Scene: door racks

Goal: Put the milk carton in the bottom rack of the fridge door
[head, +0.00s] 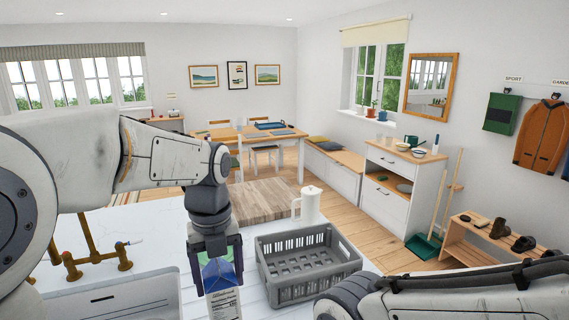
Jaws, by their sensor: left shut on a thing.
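My left gripper (217,262) points down over the white counter, near the picture's middle. It is shut on the milk carton (224,302), whose blue gabled top sits between the fingers. The carton's printed white side hangs below, and its lower end is cut off by the picture's bottom edge. My right arm comes in at the bottom right, but its gripper is out of the picture. The fridge and its door racks are not in view.
A grey plastic crate (307,291) stands right beside the carton on the counter (150,238). A white jug (309,205) and a wooden board (258,201) lie behind it. A sink (110,301) with a brass tap (92,250) is at left. A dining table and a bench are farther back.

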